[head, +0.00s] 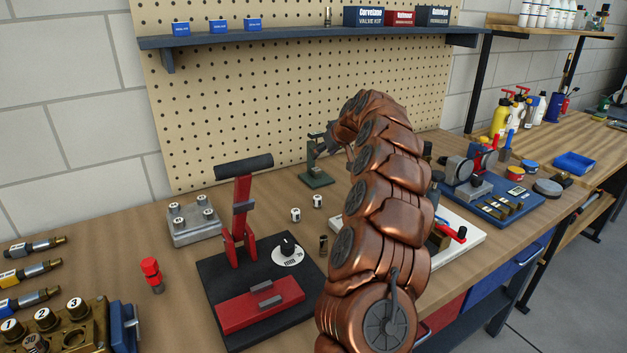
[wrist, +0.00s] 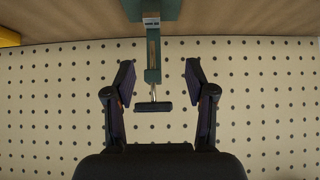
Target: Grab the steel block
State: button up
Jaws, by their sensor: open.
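A grey steel block (head: 193,226) with several pale-topped round pieces in it sits on the bench at the left, behind the red-handled press. No other plain steel block is clear to me. My gripper (wrist: 160,80) is open and empty, with its two dark fingers spread in the wrist view. It is near the pegboard, well to the right of the grey block. A small green press stand (head: 316,170) is close to it. In the wrist view the stand (wrist: 153,70) appears inverted between the fingers, apparently beyond them. My copper-coloured arm hides the middle of the bench.
A red-handled press (head: 240,208) stands on a black base in front of the grey block. Two small white-topped pieces (head: 295,215) stand between block and arm. A red-topped piece (head: 151,272) and a brass block (head: 55,325) are front left. A shelf (head: 300,36) overhangs the bench.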

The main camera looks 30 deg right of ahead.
jog(key=b, duration=0.4)
send_near(317, 170)
jog(key=shift+w+a+f, duration=0.1)
jog(key=shift+w+f, duration=0.2)
jog(key=shift+f, duration=0.2)
jog(key=shift+w+f, duration=0.3)
jog(key=shift+f, duration=0.2)
jog(key=shift+d+r+p+x, duration=0.15)
jog(key=shift+p+x, duration=0.25)
jog(key=shift+x, duration=1.05)
jog(key=shift+d+r+p+x, duration=0.1)
jog(key=shift+p+x, duration=0.25)
jog(key=shift+x, duration=2.25)
jog(key=shift+r, duration=0.1)
grip_shut()
